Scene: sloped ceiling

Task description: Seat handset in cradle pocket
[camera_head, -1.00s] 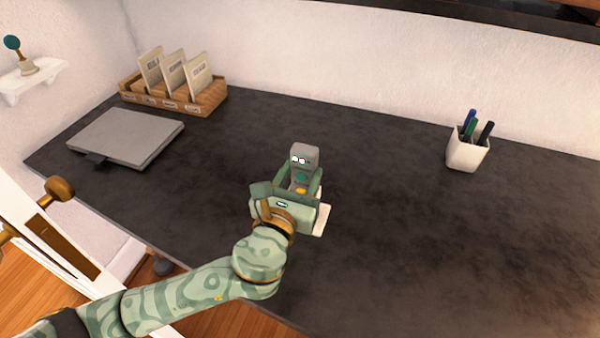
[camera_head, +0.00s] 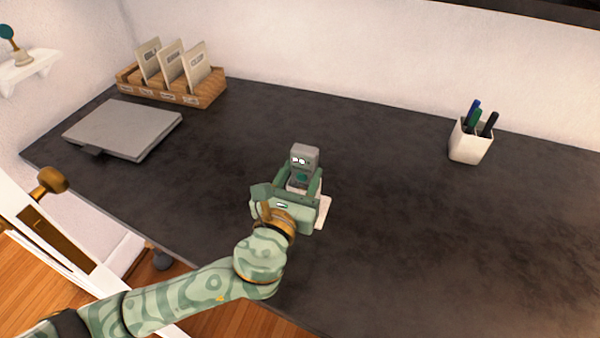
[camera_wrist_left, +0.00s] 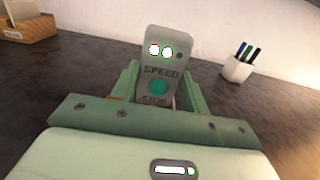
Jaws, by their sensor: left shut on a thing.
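The handset (camera_head: 305,160) is a grey block with two lit white spots and a green button; it stands roughly upright. My left gripper (camera_head: 299,184) is shut on its lower part, with a green finger on each side. In the left wrist view the handset (camera_wrist_left: 164,62) shows lettering and leans slightly, between the fingers (camera_wrist_left: 160,98). A white flat piece (camera_head: 324,212), which looks like part of the cradle, shows at the right of the gripper. Its pocket is hidden behind the hand, so I cannot tell whether the handset is in it. My right gripper is out of view.
A white cup (camera_head: 469,146) with several pens stands at the back right. A wooden card holder (camera_head: 200,97) and a closed grey laptop-like slab (camera_head: 125,128) lie at the back left. The dark desk (camera_head: 400,235) is clear around the hand, especially to the right.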

